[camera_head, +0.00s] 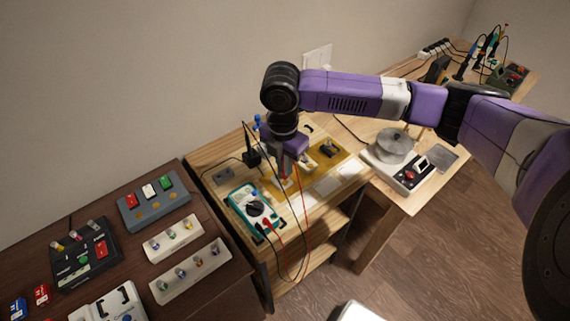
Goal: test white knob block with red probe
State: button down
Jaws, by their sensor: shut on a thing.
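My gripper (287,170) points down over the yellow mat (270,187) on the middle workbench. It is shut on the red probe (285,179), which is small and partly hidden by the fingers. A red lead hangs from near the gripper past the bench's front edge. A small white block (279,184) shows right below the fingers, and it may be the white knob block. I cannot tell whether the probe tip touches it. The teal multimeter (243,203) with a black dial lies left of the gripper, with red and black plugs at its front.
A dark table (215,285) at left holds a grey button box (154,203), a black control box (86,254) and white trays with knobs (190,273). At right are a round grey device (395,147) and a power strip (433,49). Black stands (251,158) rise near the gripper.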

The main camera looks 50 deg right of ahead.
jog(key=shift+f+b, duration=0.3)
jog(key=shift+f, duration=0.35)
dwell(2.9)
notch_tip(320, 180, up, 6)
jog(key=p, duration=0.5)
dwell(0.3)
